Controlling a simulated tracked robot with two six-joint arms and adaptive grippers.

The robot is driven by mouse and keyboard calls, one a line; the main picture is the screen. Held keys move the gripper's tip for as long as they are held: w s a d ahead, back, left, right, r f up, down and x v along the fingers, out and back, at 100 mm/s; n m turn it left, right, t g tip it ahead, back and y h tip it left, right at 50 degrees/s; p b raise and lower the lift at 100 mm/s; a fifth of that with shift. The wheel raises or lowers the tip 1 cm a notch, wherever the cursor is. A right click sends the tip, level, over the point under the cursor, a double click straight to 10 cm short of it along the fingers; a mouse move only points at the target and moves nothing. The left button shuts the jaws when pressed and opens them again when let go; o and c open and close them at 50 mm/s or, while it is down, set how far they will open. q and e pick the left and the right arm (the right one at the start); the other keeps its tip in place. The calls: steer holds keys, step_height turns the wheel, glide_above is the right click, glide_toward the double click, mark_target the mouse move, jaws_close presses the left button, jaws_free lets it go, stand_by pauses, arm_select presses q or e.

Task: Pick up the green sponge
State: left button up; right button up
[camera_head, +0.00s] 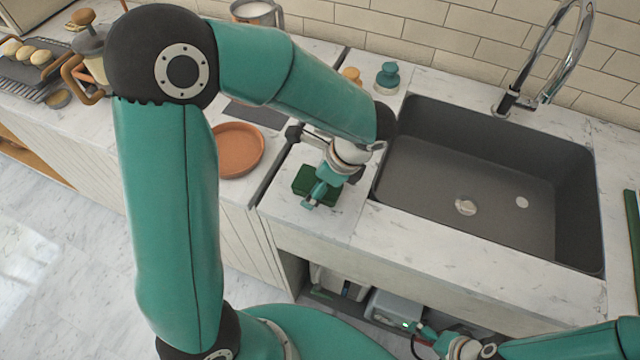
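The green sponge (301,182) is a small dark green block on the marble counter, left of the sink. My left gripper (317,192) reaches down over the sponge's right part and hides some of it. One teal fingertip shows at the sponge's front edge. I cannot tell whether the fingers touch the sponge or how far apart they are. My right gripper (424,334) is low at the bottom of the view, in front of the cabinet and away from the sponge. Its finger opening is too small to judge.
The dark sink (465,205) with a chrome faucet (545,60) lies to the right. A terracotta plate (239,150) is left of the sponge. A teal-topped jar (387,78) stands behind. Grey appliances (393,308) sit in the open cabinet below.

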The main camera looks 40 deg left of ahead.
arm_select(q)
steer(key=c, duration=1)
steer(key=shift+c, duration=0.2)
steer(key=shift+r, duration=0.25)
step_height(320, 180, up, 20)
steer(key=p, duration=0.1)
